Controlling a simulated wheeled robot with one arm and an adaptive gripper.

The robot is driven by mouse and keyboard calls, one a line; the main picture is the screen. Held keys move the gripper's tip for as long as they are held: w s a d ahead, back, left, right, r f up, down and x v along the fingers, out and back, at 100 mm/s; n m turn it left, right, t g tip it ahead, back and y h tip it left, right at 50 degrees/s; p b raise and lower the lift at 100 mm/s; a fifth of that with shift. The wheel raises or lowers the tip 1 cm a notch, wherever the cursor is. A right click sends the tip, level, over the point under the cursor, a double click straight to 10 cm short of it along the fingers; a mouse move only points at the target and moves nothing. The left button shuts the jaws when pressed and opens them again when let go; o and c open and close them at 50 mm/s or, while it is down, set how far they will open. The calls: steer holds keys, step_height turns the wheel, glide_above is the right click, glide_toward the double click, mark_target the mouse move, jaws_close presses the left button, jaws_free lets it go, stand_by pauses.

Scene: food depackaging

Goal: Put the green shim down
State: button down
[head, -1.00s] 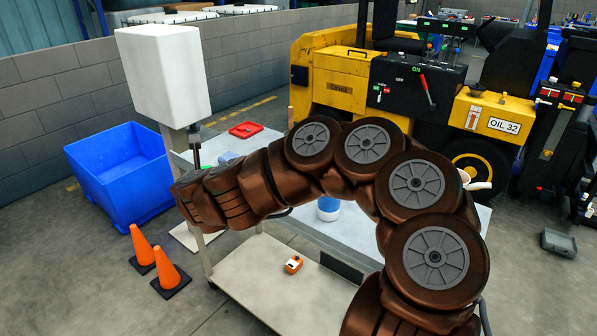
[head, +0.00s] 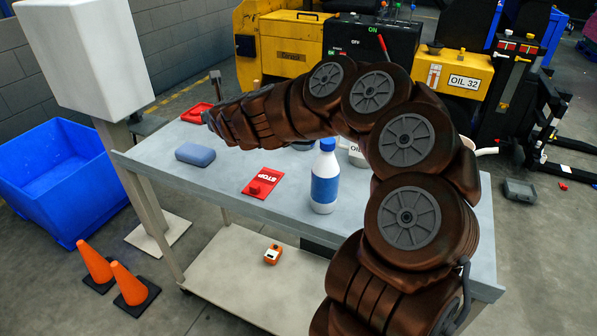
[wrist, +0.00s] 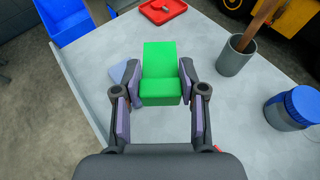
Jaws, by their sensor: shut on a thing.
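The green shim (wrist: 160,72), a bright green stepped block, is held between the two fingers of my gripper (wrist: 159,88) in the wrist view. The fingers are shut on its sides. It is over the grey tabletop (wrist: 150,125); I cannot tell whether its underside touches the surface. In the head view my arm reaches across the back left part of the grey table (head: 160,150), and the shim and fingers are hidden.
The wrist view shows a grey cup (wrist: 235,62) with a wooden handle and a blue-lidded jar (wrist: 292,108) at right.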

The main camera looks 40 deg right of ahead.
steer(key=d+f+n+y+b, duration=0.1)
steer(key=d+n+y+b, duration=0.1)
steer(key=d+b, duration=0.35)
steer(key=n+g+y+b, duration=0.2)
steer(key=n+y+b, duration=0.35)
steer(key=b, duration=0.25)
glide_above(306, 166)
step_height(306, 166, down, 4)
steer(key=shift+y, duration=0.35)
steer(key=shift+f+b, duration=1.05)
steer(key=shift+f, duration=3.8)
steer(key=shift+f, duration=0.15)
steer(key=c, duration=0.7)
jaws_free()
steer(key=shift+o, duration=0.2)
